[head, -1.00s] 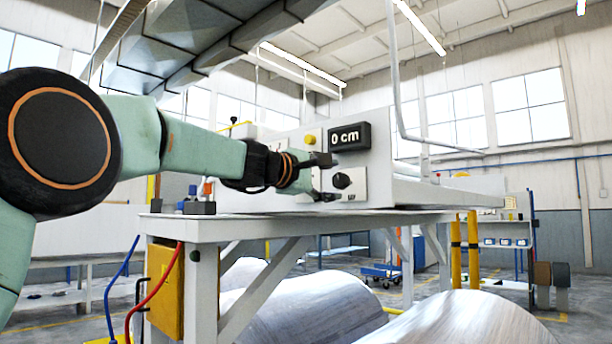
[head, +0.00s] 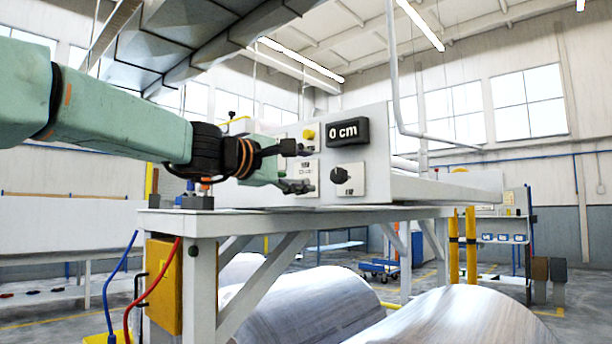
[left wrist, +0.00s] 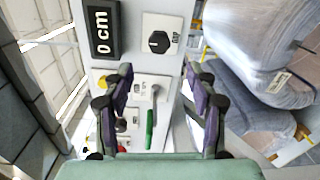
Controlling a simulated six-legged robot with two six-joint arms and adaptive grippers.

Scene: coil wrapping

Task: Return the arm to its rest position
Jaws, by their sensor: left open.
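My left arm comes in from the left in the head view. My left gripper (head: 300,168) is open and empty in front of the white machine panel (head: 312,205), left of the black knob (head: 340,175). The fingers appear apart from the knob. My right gripper is not in view.
The machine stands on a white bench frame (head: 203,275) with a yellow box (head: 163,287) on its leg. Large metal coils (head: 465,318) lie below and beside it. Yellow posts (head: 463,245) stand to the right. A dark duct (head: 200,40) hangs overhead.

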